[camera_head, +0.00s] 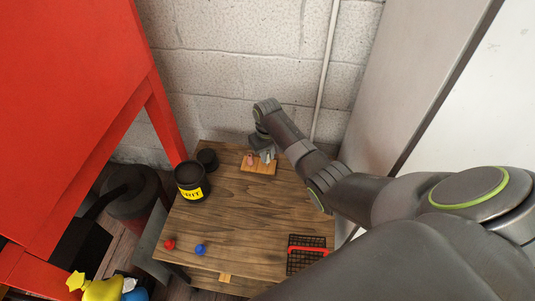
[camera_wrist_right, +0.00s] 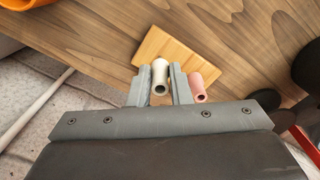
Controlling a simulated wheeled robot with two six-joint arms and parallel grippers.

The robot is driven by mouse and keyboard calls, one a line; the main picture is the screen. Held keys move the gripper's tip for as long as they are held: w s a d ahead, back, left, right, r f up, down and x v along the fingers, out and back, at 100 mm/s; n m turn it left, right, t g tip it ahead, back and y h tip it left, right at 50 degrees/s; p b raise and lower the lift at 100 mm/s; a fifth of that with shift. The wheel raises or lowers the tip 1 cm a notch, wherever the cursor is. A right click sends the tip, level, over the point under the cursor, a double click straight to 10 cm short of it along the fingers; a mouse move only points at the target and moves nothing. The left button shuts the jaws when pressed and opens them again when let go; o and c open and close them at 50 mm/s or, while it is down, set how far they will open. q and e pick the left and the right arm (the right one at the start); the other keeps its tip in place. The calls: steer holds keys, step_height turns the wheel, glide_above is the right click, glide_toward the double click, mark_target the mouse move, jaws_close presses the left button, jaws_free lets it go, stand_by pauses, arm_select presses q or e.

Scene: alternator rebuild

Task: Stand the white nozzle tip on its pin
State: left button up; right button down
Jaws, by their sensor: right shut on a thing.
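The white nozzle tip (camera_wrist_right: 160,75) is a short hollow tube, held between the two fingers of my right gripper (camera_wrist_right: 161,84) in the right wrist view. Its open end faces the camera. A light wooden block (camera_wrist_right: 172,50) lies beyond it; it also shows in the head view (camera_head: 258,169) at the back of the table. A pink tube (camera_wrist_right: 197,88) is just right of the right finger, and it also shows at the block in the head view (camera_head: 249,158). My right gripper (camera_head: 267,157) is over the block there. The pin is not visible. My left gripper is out of view.
On the wooden table (camera_head: 240,215), a black can with a yellow label (camera_head: 191,184) and a small black cup (camera_head: 207,158) stand left of the block. A red ball (camera_head: 169,244), a blue ball (camera_head: 200,250) and a black mesh tray (camera_head: 302,263) lie nearer. The table's middle is clear.

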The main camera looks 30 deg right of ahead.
mark_target(259, 163)
steer(key=shift+p, duration=0.4)
steer(key=shift+f, duration=0.15)
stand_by(1.0)
stand_by(0.5)
steer(key=shift+f+p, duration=0.25)
steer(key=shift+p, duration=0.25)
stand_by(0.5)
steer(key=shift+f+p, duration=0.45)
steer(key=shift+f, duration=0.35)
stand_by(4.2)
